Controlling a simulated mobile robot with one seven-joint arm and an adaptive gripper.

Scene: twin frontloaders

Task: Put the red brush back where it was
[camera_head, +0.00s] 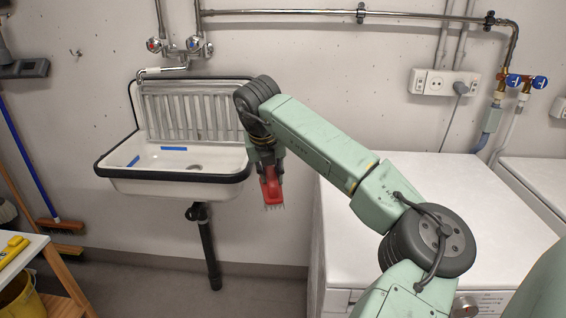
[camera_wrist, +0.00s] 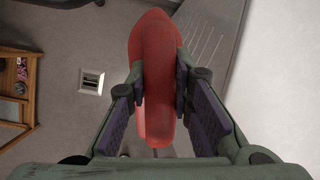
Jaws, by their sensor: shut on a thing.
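The red brush (camera_head: 270,184) hangs upright below my gripper (camera_head: 266,166), bristles pointing down, just in front of the right end of the sink. In the wrist view the red brush (camera_wrist: 157,85) lies lengthwise between the two finger pads of my gripper (camera_wrist: 160,88). The fingers are shut on it. The brush is in the air, clear of the floor and of the white machine to its right. The arm's end hides part of the sink's right side.
White front-loaders stand at right; the nearer top (camera_head: 440,178) is partly behind my arm. A wooden bench (camera_head: 32,246) with a yellow item stands at lower left. Long-handled brooms (camera_head: 30,165) lean at left.

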